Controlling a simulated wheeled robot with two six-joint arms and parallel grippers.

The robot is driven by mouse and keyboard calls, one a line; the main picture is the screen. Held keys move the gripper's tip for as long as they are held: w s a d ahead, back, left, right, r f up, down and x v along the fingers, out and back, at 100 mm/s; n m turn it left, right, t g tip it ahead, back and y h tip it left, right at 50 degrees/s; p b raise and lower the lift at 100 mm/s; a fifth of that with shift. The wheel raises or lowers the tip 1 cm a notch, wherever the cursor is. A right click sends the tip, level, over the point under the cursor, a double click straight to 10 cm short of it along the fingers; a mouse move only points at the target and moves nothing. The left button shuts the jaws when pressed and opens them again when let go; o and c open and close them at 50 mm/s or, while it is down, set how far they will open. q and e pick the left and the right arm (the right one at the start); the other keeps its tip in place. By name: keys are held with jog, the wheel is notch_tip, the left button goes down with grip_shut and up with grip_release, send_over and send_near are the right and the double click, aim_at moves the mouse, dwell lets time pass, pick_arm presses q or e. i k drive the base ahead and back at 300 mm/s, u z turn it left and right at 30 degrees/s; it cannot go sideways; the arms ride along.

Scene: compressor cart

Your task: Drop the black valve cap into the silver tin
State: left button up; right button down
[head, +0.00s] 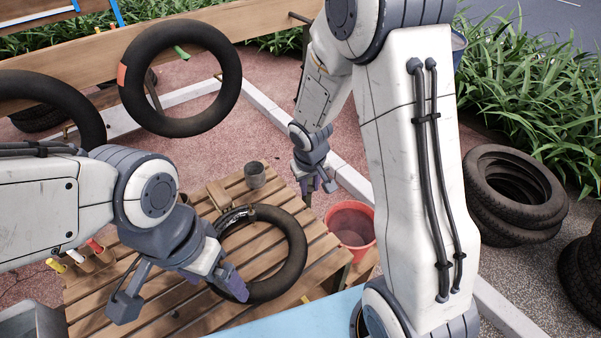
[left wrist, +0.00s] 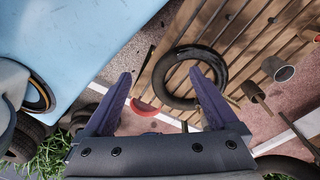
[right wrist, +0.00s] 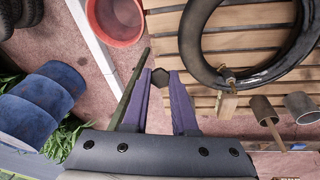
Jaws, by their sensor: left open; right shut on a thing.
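The black valve cap (right wrist: 160,77) is a small dark hexagonal piece between the fingertips of my right gripper (right wrist: 160,76) in the right wrist view. The right gripper (head: 317,184) hangs beside the table's right edge in the head view; the cap is not distinct there. A grey tin (head: 255,175) stands on the table to its left. My left gripper (left wrist: 160,75) is open and empty, above the table's near side.
A black tyre (head: 290,262) lies on the slatted wooden table (head: 145,322). A red bucket (head: 351,225) stands on the ground to the right. Tools with coloured handles (head: 95,246) sit at the left. Stacked tyres (head: 515,195) are at far right.

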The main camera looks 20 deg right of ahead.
aim_at(257, 182)
jog(key=k, duration=0.5)
jog(key=z, duration=1.45)
jog(key=i, duration=1)
jog(key=u, duration=2.55)
